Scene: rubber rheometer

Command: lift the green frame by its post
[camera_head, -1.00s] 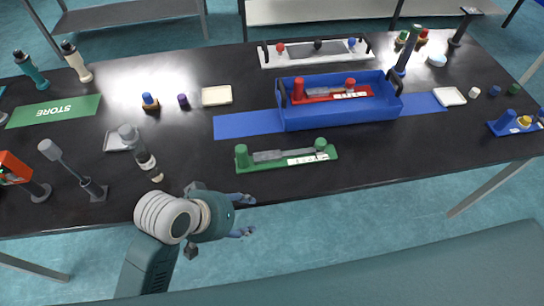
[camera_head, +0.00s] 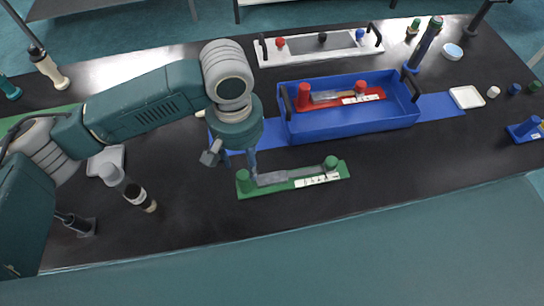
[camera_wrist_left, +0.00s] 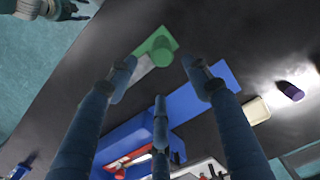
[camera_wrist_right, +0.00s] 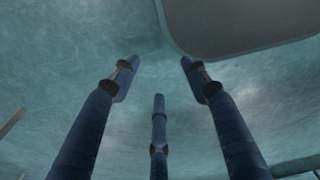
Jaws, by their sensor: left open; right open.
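The green frame (camera_head: 293,181) lies flat on the black table in front of the blue tray. It has a green post at each end, the left post (camera_head: 243,181) and the right post (camera_head: 330,163), with a grey piece and a white label between them. My left gripper (camera_head: 237,162) is above and just behind the left post, open and empty. In the left wrist view a green post (camera_wrist_left: 162,52) shows between and beyond the spread fingertips, apparently not touched. My right gripper (camera_wrist_right: 155,80) is open and empty over the floor.
A blue tray (camera_head: 350,129) holding a red frame (camera_head: 340,98) stands behind the green frame. A white frame (camera_head: 318,48) lies farther back. A dark-and-clear bottle (camera_head: 140,198) is at the left.

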